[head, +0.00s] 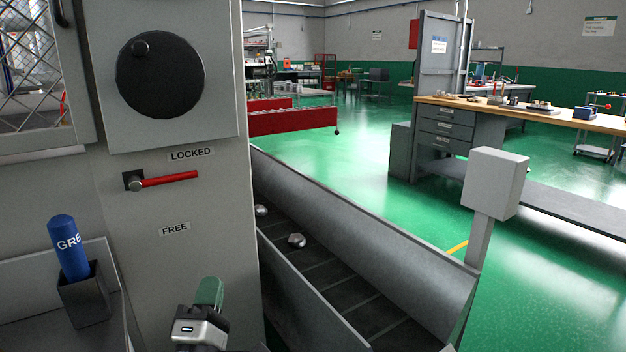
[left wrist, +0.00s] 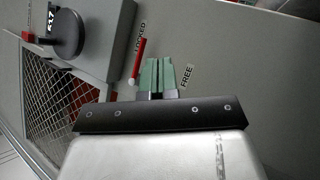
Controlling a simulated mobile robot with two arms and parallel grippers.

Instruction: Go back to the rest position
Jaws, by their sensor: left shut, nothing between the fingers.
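My left gripper (head: 209,292) is low in the middle of the head view, in front of the grey machine cabinet (head: 218,240). Its green fingers are together with nothing between them, and they also show in the left wrist view (left wrist: 157,75). The red lever (head: 168,178) lies roughly horizontal beside the LOCKED label (head: 191,154), above the FREE label (head: 174,229). The gripper is apart from the lever in the head view. The lever (left wrist: 139,60) also shows beside the fingers in the left wrist view. My right gripper is not in view.
A blue cylinder (head: 68,247) stands in a dark holder (head: 84,294) at left. A black round knob (head: 160,75) is on the cabinet above the lever. A chute (head: 370,240) with a few metal pieces runs along the right side. Green floor (head: 560,250) lies open beyond it.

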